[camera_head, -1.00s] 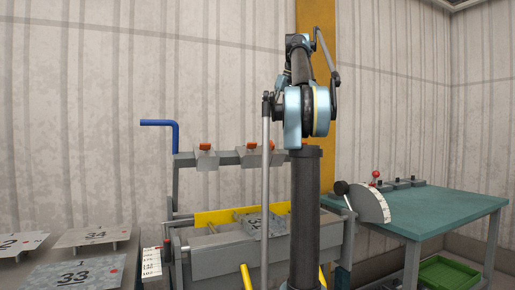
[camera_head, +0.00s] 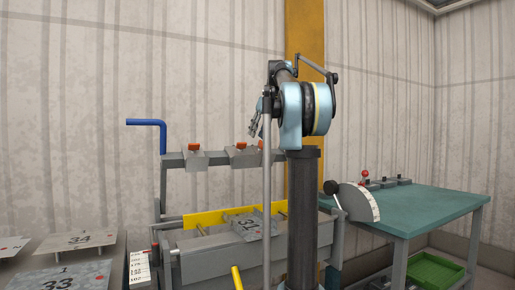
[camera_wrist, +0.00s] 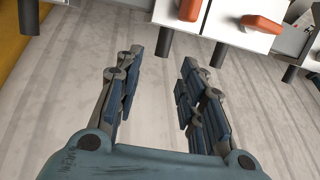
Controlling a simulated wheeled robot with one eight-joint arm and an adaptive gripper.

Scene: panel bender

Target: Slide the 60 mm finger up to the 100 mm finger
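The bender's upper beam (camera_head: 221,158) carries grey fingers with orange clamps. One finger (camera_head: 195,161) sits at the left; another finger (camera_head: 241,159) sits to its right across a gap. A further one is partly hidden behind my arm. I cannot read which is 60 mm or 100 mm. In the wrist view, a pale finger with an orange clamp (camera_wrist: 190,10) is at the top edge, and a second orange clamp (camera_wrist: 262,23) is to its right. My gripper (camera_wrist: 163,57) is open and empty, apart from the fingers. It shows small in the head view (camera_head: 254,127).
A blue bent handle (camera_head: 150,123) rises at the beam's left end. A green table (camera_head: 425,209) with a dial (camera_head: 360,203) stands at right.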

